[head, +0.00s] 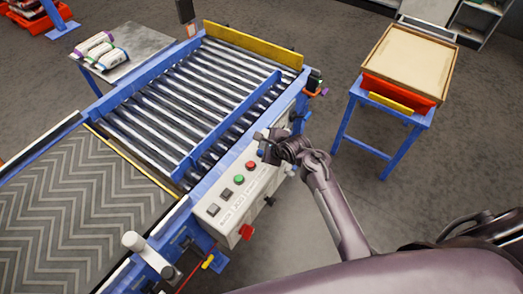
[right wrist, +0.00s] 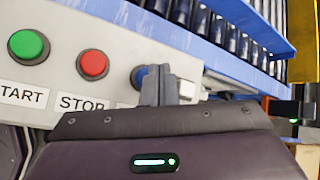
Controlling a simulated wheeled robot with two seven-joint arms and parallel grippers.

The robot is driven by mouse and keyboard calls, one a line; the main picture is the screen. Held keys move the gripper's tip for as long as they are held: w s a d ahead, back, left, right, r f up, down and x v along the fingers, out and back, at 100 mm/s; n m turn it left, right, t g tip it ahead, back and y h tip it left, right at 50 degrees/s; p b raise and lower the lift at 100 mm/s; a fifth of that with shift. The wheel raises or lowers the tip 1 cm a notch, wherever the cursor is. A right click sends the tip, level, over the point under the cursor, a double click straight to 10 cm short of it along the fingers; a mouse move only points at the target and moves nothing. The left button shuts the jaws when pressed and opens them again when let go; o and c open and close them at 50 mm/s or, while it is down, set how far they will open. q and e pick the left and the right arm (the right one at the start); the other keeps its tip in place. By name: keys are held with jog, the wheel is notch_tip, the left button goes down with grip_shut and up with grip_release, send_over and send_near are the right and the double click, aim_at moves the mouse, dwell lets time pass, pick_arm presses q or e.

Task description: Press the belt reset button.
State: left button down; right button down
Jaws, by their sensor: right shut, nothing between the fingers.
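The control panel (head: 235,195) is a pale box on the side of the roller conveyor. It carries a green button (head: 239,179), a red button (head: 251,165) and a blue button (right wrist: 137,77). In the right wrist view, the green button (right wrist: 29,46) is labelled START and the red button (right wrist: 93,64) STOP. The blue button's label is mostly hidden. My right gripper (right wrist: 160,78) is shut and empty. Its fingers are in front of the blue button and cover part of it; I cannot tell whether they touch it. My left gripper is not in view.
The roller conveyor (head: 215,85) has blue rails and a yellow end stop (head: 253,45). A chevron belt (head: 75,210) adjoins it. A blue stand (head: 392,119) holds a tray at right. Open floor lies between.

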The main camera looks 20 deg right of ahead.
jog(key=shift+f, duration=0.1)
jog(key=shift+f, duration=0.25)
jog(key=shift+f, duration=0.6)
dwell(0.9)
jog(key=shift+r+p, duration=0.95)
jog(key=shift+p, duration=0.15)
notch_tip(320, 180, up, 5)
jog(key=p, duration=0.6)
jog(key=shift+r, duration=0.1)
